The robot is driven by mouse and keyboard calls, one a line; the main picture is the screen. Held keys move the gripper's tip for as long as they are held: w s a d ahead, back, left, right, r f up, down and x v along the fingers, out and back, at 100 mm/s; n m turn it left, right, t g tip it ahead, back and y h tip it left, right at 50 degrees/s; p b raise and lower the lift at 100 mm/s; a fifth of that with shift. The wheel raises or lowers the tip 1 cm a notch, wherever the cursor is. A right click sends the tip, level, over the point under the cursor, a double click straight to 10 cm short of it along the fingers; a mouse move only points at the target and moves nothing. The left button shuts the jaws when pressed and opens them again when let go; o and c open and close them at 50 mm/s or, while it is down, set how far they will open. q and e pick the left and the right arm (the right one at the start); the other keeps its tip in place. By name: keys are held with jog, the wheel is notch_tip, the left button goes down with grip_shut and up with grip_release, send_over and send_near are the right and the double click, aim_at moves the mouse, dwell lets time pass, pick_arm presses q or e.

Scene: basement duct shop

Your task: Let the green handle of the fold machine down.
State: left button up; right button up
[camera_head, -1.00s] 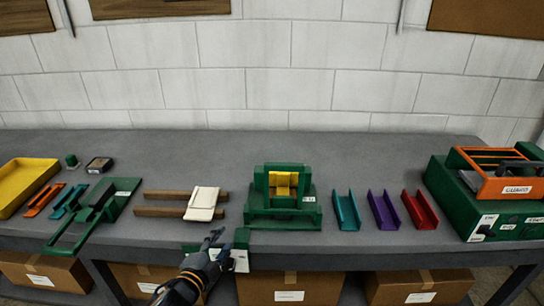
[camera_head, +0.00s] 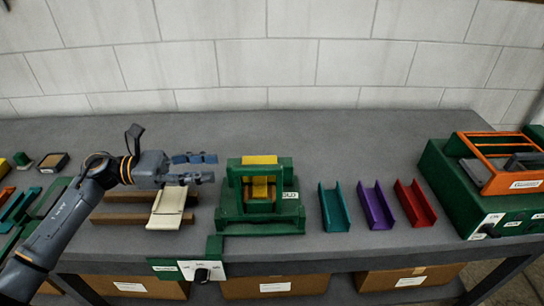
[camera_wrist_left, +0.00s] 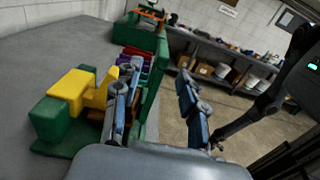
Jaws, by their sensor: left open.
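The fold machine appears to be the green machine (camera_head: 235,226) mid-table, though its label is too small to read surely. Its green handle (camera_head: 233,185) looks like an upright arch, with a yellow part (camera_head: 260,160) showing at its top and a brown piece inside. My left gripper (camera_head: 212,168) is open and empty, left of the arch and above the table, its fingers pointing right. In the left wrist view the yellow part (camera_wrist_left: 70,88) and green body (camera_wrist_left: 50,118) lie left of the open gripper (camera_wrist_left: 160,95). Contact cannot be told. My right gripper is out of view.
A cream sheet (camera_head: 167,208) lies on brown bars (camera_head: 122,218) below my left wrist. Teal (camera_head: 335,208), purple (camera_head: 376,206) and red (camera_head: 415,204) channels stand to the right. A switch panel (camera_head: 215,268) hangs at the front edge. A green machine with an orange guard (camera_head: 500,180) stands far right.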

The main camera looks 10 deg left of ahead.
aim_at(268, 166)
pick_arm(q)
jog(key=p+x, duration=0.2)
jog(key=x, duration=0.2)
jog(key=p+x, duration=0.2)
jog(key=x, duration=0.2)
jog(key=p+x, duration=0.2)
jog(key=x, duration=0.2)
jog(key=shift+s+d+r, duration=0.15)
jog(key=shift+s+r, duration=0.05)
jog(key=shift+s, duration=0.15)
jog(key=shift+w+d+f+p, duration=0.25)
jog(key=shift+d+p, duration=0.2)
jog(key=shift+d, duration=0.25)
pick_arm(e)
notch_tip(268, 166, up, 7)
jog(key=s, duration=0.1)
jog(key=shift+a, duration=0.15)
pick_arm(q)
jog(key=shift+c, duration=0.6)
grip_shut()
